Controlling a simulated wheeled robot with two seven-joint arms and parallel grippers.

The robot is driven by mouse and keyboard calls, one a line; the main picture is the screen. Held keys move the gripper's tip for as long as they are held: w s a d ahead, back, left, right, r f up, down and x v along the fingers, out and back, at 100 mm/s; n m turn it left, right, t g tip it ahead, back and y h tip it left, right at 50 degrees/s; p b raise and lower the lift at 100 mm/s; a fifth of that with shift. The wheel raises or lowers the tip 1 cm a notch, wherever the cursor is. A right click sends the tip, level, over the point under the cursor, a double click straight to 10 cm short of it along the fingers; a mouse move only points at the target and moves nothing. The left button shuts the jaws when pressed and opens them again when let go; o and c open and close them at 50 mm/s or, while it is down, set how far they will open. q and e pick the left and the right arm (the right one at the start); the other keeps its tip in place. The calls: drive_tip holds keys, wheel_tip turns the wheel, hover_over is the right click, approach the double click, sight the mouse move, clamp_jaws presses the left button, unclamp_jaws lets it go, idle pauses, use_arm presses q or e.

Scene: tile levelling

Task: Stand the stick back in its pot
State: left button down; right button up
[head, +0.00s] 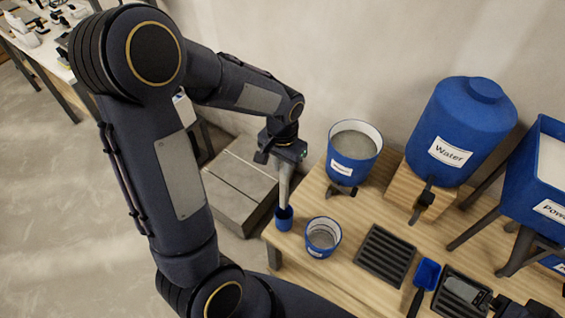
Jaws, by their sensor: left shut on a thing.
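My left gripper (284,153) is shut on a pale grey stick (285,182) and holds it nearly upright.
A water tank (460,133), a slotted dark tray (385,255), a blue scoop (427,275) and a powder hopper (545,185) are further right on the wooden table (345,287).

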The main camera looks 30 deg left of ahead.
use_arm(q)
drive_tip(key=shift+f+b, duration=3.65)
drive_tip(key=shift+f, duration=1)
drive_tip(key=c, duration=1.3)
unclamp_jaws()
drive_tip(key=shift+o, duration=0.2)
drive_tip(key=shift+r, duration=0.15)
wheel_tip(320, 180, up, 8)
hover_over(282, 185)
drive_tip(key=shift+f, duration=0.2)
